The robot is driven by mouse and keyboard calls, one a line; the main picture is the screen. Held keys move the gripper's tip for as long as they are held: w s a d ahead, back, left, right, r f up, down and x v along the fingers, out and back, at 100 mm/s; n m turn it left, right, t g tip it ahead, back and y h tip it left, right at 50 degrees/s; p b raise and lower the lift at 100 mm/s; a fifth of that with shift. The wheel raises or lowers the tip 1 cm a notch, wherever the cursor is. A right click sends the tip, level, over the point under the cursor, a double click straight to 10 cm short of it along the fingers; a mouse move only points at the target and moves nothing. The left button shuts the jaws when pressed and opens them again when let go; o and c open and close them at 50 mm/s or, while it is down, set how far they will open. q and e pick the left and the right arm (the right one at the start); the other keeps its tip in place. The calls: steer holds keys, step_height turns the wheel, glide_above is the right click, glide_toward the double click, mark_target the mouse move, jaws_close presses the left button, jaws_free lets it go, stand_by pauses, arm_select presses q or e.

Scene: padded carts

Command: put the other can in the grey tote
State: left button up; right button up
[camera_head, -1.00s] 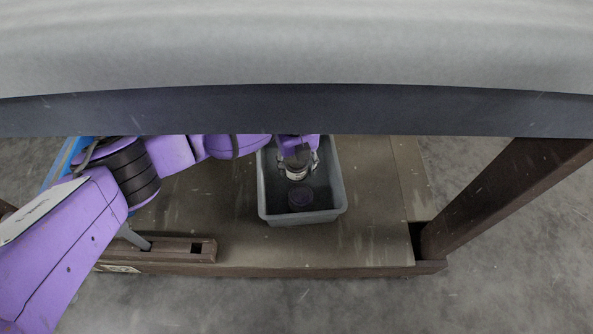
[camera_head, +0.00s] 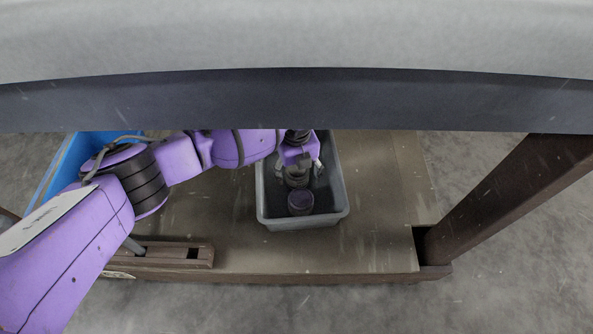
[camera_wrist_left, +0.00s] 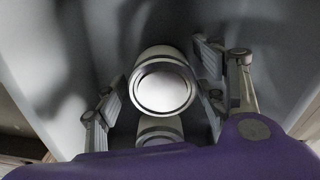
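The grey tote (camera_head: 332,212) stands on the cart's lower deck. My left gripper (camera_head: 298,171) reaches down into it, its fingers spread apart. One dark can (camera_head: 296,178) is between and just below the fingers inside the tote. The other can (camera_head: 300,204), with a purplish top, stands in front of it near the tote's front wall. In the left wrist view, a can with a pale round end (camera_wrist_left: 162,88) lies between the open fingers with gaps at the sides. A second can (camera_wrist_left: 158,132) shows partly below it. My right gripper is in neither view.
The padded upper shelf (camera_head: 300,100) crosses above and hides the back of the lower deck (camera_head: 375,200). A blue bin (camera_head: 62,170) stands at the left behind my left arm. A brown post (camera_head: 510,205) slants at the right. The deck right of the tote is clear.

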arm_select(q)
step_height(320, 180, up, 7)
steer(key=p, duration=0.3)
steer(key=shift+r+p, duration=0.3)
steer(key=shift+r, duration=0.2)
stand_by(0.7)
